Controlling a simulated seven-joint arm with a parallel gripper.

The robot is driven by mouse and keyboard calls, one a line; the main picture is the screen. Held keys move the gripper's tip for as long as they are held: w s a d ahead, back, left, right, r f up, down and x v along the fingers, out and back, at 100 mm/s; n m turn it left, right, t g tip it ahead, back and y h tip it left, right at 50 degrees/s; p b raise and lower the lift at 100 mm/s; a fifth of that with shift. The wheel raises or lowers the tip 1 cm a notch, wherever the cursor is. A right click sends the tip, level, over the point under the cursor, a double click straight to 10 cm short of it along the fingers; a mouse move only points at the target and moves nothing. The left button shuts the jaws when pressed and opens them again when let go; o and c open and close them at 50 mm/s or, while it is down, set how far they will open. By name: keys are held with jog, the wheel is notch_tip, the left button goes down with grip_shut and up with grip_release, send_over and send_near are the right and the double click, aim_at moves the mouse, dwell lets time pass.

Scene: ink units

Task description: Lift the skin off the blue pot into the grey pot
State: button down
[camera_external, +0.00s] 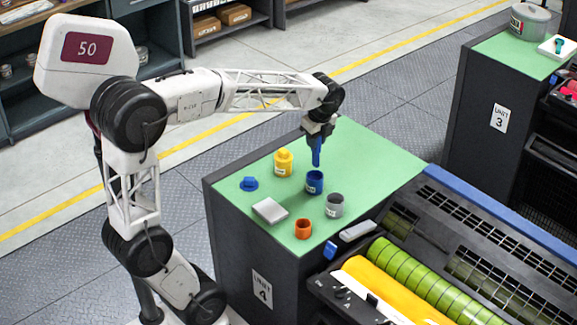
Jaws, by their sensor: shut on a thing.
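The blue pot (315,184) stands open on the green top, upright. My gripper (318,137) is above it, pointing down and shut on a narrow blue tool (317,153). The tool's lower end is just over the blue pot's mouth; I cannot tell whether it touches the contents. Any skin in the pot is too small to make out. The grey pot (334,207) stands close by, to the front right of the blue pot, with a dark opening on top. A blue lid (249,184) lies on the green top to the left.
A yellow pot (284,164) stands behind left, an orange pot (303,229) in front. The green top (375,160) is clear at the right. The press with green and yellow rollers (410,275) adjoins its right front edge.

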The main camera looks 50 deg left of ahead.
aim_at(315, 166)
jog(key=shift+f, duration=3.3)
jog(key=shift+r, duration=0.15)
jog(key=shift+r, duration=3.7)
jog(key=shift+d, duration=0.1)
jog(key=s+d+r, duration=0.1)
jog(key=s+d, duration=0.2)
jog(key=d, duration=0.8)
jog(key=shift+d+r, duration=0.25)
jog(key=shift+d, duration=0.15)
jog(key=shift+f, duration=0.1)
